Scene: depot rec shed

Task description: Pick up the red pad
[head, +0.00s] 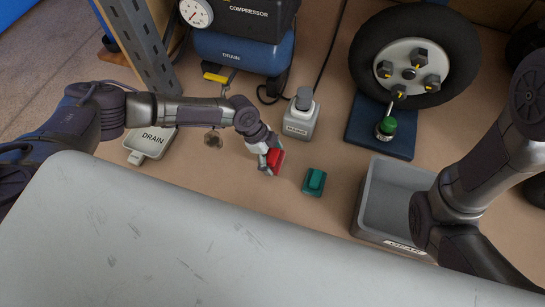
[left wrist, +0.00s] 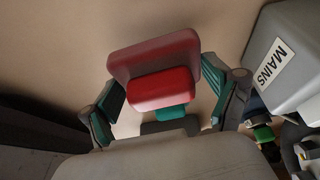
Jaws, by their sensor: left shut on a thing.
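The red pad (head: 275,161) is between the fingers of my left gripper (head: 268,158), over the tan surface in the head view. In the left wrist view the red pad (left wrist: 163,90) shows a wide back plate and a raised block, with a teal-padded finger on either side. My left gripper is shut on it. I cannot tell whether the pad touches the surface. My right arm comes in at the right of the head view, but its gripper is not seen.
A green pad (head: 315,181) lies just right of the red one. A grey bin (head: 364,213) stands further right. A grey panel (head: 170,240) fills the front.

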